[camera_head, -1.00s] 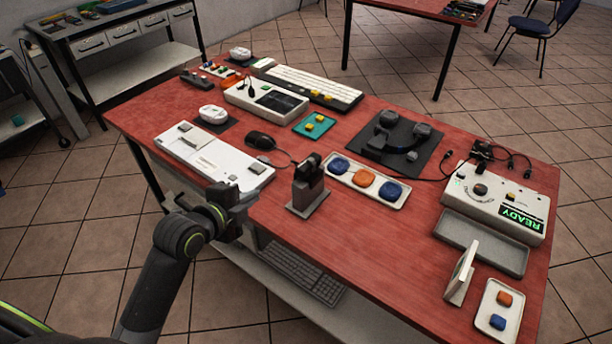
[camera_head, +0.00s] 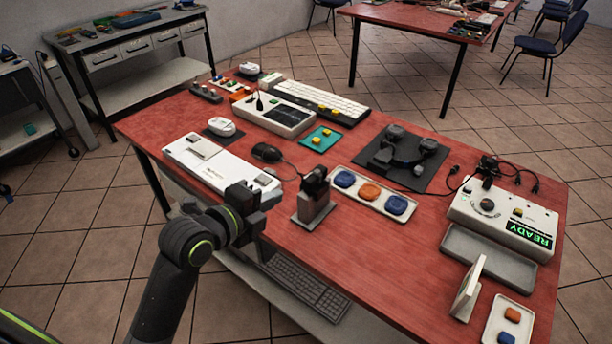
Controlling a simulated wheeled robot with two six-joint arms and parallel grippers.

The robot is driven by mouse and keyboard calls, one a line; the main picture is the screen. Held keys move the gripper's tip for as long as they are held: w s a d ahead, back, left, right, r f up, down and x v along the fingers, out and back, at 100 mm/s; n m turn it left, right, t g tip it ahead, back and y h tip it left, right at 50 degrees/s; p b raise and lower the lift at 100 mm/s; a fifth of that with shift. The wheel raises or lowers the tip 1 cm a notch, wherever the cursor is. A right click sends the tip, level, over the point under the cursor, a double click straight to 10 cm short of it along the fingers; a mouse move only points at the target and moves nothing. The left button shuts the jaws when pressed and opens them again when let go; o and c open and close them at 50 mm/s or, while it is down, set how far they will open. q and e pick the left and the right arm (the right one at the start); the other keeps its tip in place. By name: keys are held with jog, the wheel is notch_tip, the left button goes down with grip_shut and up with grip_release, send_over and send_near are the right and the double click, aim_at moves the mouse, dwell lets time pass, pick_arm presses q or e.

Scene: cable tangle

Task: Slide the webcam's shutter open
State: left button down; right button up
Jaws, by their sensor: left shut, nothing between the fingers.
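The webcam (camera_head: 315,181) is a small dark unit on a grey block stand (camera_head: 313,207) near the front edge of the red table. Its shutter is too small to make out from here. My left gripper (camera_head: 262,192) is shut and empty, pointing toward the webcam from the left, with a gap between them. It hangs over the table's front edge, in front of the white panel. My right gripper is not in view.
A white panel (camera_head: 207,165) and a black mouse (camera_head: 266,152) lie left of the webcam. A tray (camera_head: 344,194) with blue and orange pieces is close behind it. A white box reading READY (camera_head: 504,215) stands right. Bare tabletop (camera_head: 380,255) lies right of the stand.

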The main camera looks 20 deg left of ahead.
aim_at(313, 177)
pick_arm(q)
jog(key=x, duration=0.4)
jog(key=p+x, duration=0.1)
jog(key=x, duration=0.2)
jog(key=r+p+x, duration=0.1)
jog(key=x, duration=0.3)
jog(key=shift+w+d+f, duration=0.15)
jog(key=shift+w, duration=0.3)
jog(key=shift+w+d+b, duration=0.3)
jog(key=shift+w+b, duration=0.25)
jog(key=shift+w, duration=0.25)
jog(key=shift+w+d, duration=0.15)
jog(key=shift+w, duration=0.25)
